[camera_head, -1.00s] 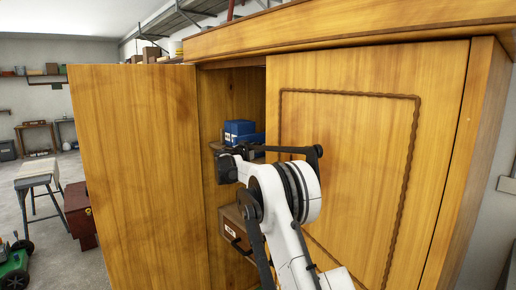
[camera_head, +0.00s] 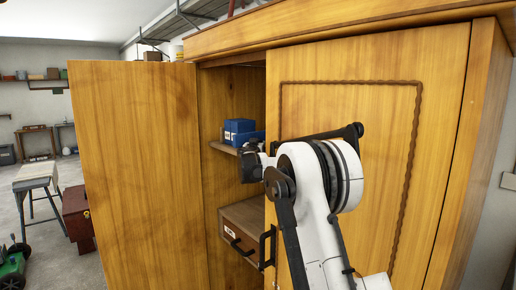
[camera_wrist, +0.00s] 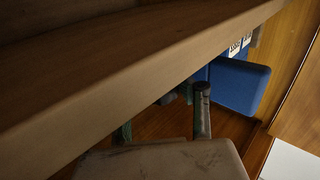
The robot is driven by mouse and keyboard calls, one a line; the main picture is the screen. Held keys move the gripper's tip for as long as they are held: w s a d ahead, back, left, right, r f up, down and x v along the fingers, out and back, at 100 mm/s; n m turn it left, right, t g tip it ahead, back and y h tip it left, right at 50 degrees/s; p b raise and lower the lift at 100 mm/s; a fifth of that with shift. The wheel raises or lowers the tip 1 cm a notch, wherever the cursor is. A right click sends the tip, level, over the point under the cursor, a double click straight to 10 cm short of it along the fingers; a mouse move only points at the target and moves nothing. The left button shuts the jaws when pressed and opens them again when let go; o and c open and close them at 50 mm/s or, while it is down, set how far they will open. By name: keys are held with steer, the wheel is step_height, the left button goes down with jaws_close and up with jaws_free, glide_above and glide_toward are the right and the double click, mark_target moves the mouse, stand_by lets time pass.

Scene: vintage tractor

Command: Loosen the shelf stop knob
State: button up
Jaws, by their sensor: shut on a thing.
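In the head view my gripper (camera_head: 250,163) is at the front edge of the wooden shelf (camera_head: 224,148), beside the left edge of the right cabinet door. It is small and dark there, partly covered by my wrist. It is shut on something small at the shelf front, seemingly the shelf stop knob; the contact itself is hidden. In the wrist view the shelf (camera_wrist: 110,75) crosses the upper left as a broad slanted board. A dark upright cylinder (camera_wrist: 202,108) stands close in front of the camera; I cannot tell whether it is the knob or a finger.
Blue boxes (camera_head: 240,131) stand on the shelf. The left door (camera_head: 137,175) stands open; the right door (camera_head: 350,120), with a dark handle (camera_head: 267,248), is close beside my arm.

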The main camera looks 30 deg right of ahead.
steer(key=o, duration=1)
steer(key=v, duration=1.2)
